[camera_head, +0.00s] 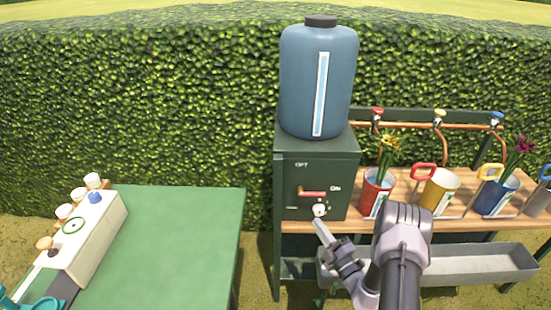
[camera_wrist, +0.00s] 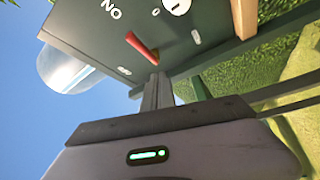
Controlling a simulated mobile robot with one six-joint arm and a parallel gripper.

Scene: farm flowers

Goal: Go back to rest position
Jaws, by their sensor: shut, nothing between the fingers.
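My gripper (camera_head: 320,228) is shut and empty, in front of the lower part of a dark green control box (camera_head: 315,170). In the wrist view my shut fingers (camera_wrist: 157,92) point toward the box face (camera_wrist: 175,45). The box carries a red lever (camera_head: 312,194), lying about level beside the "ON" mark, and a small white dial (camera_head: 319,210) below it. The red lever also shows in the wrist view (camera_wrist: 140,47), just beyond the fingertips. I cannot tell whether the fingertips touch the box.
A blue water tank (camera_head: 300,80) stands on the box. To the right, a wooden bench (camera_head: 450,218) holds red (camera_head: 370,198), yellow (camera_head: 440,190) and blue (camera_head: 492,196) pots below taps. A metal trough (camera_head: 480,265) lies below. A green table (camera_head: 180,250) with a cream device (camera_head: 100,235) is at left.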

